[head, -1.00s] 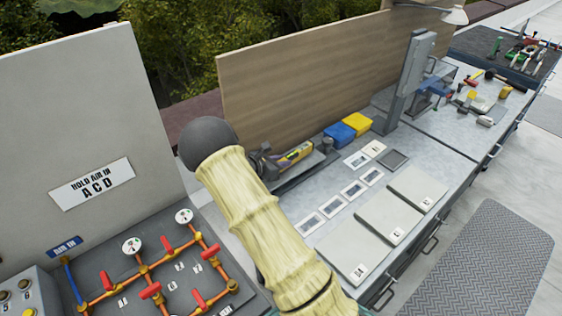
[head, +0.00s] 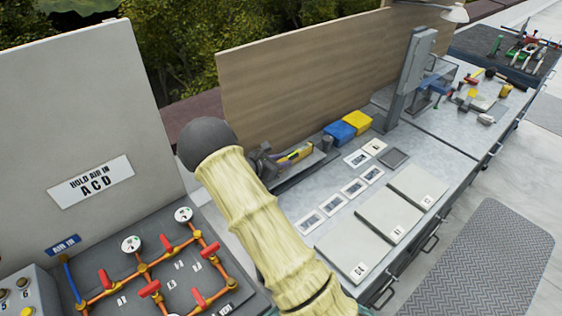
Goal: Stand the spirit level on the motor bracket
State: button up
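A small yellow bar with dark parts (head: 296,155), which may be the spirit level, shows at the grey metal fixture (head: 300,171) at the foot of the wooden board. It is too small to tell whether it stands, leans or lies there. Which part is the motor bracket I cannot tell for certain; dark parts (head: 262,162) stand at the fixture's left end. My arm, in a cream sleeve with a dark round joint, crosses the middle of the head view and covers the fixture's near left side. I cannot make out my gripper's fingers.
Several cards and pale pads (head: 387,219) lie on the bench. A grey upright press (head: 409,80) stands farther right. A pipe panel (head: 160,270) with red valves is at lower left.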

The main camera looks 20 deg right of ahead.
jog(key=o, duration=0.3)
jog(key=shift+a, duration=0.1)
jog(key=b+v, duration=0.2)
jog(key=v, duration=1.5)
jog(key=shift+r, duration=0.25)
